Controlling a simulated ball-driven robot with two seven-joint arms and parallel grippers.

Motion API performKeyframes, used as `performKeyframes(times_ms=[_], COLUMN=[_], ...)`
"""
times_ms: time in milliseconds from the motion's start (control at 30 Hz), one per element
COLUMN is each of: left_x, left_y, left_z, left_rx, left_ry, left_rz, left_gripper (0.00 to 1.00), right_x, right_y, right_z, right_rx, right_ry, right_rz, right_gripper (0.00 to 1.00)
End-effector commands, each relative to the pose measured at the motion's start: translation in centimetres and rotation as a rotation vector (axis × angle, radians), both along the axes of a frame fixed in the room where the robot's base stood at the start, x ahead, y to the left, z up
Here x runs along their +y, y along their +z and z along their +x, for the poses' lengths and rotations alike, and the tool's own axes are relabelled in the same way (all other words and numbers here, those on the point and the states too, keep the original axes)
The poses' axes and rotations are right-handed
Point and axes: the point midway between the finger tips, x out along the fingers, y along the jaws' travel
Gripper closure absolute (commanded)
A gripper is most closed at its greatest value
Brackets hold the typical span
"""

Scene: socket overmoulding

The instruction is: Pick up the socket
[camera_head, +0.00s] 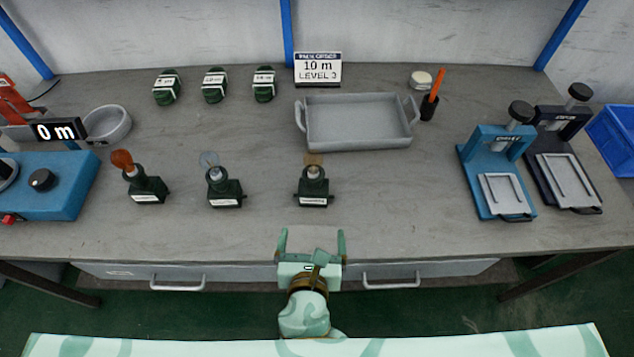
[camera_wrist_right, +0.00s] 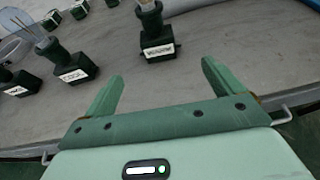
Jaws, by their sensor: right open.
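Three dark green sockets with white labels stand in a row on the grey bench. The right one (camera_head: 313,188) carries a brownish top. The middle one (camera_head: 225,191) has a clear bulb-like top, and the left one (camera_head: 147,189) an orange top. My right gripper (camera_head: 311,234) is open and empty at the bench's front edge, just in front of the right socket and apart from it. In the right wrist view, that socket (camera_wrist_right: 158,42) stands beyond the open fingers (camera_wrist_right: 162,72), with its upper end cut off. My left gripper is not in view.
A grey tray (camera_head: 358,145) is behind the right socket. Three dark green labelled pieces (camera_head: 214,86) stand at the back. Blue (camera_head: 490,165) and black (camera_head: 560,150) presses are on the right. A blue device (camera_head: 60,185) and a grey bowl (camera_head: 107,139) are on the left.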

Motion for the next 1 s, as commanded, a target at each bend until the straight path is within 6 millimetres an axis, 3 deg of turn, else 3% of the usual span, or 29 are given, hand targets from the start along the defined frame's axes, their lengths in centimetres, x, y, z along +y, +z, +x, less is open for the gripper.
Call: performKeyframes(times_ms=[200,400,567,833,1000], left_x=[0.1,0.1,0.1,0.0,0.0], left_y=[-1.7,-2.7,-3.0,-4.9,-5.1], left_z=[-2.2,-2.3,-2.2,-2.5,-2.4], left_rx=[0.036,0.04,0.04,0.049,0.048], left_ry=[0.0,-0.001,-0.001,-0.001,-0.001], left_rz=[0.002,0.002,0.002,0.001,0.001], left_gripper=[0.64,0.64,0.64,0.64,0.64], right_x=[-0.3,-0.6,-0.6,-0.3,-0.4], right_y=[-2.4,-3.9,-4.2,-5.8,-5.9], right_z=[4.9,8.5,9.6,13.5,14.4], right_rx=[0.0,0.002,0.004,0.005,0.004], right_ry=[-0.002,-0.002,-0.002,-0.002,-0.002], right_rz=[0.001,0.002,0.004,0.003,0.004], right_gripper=[0.07,0.07,0.07,0.07,0.07])
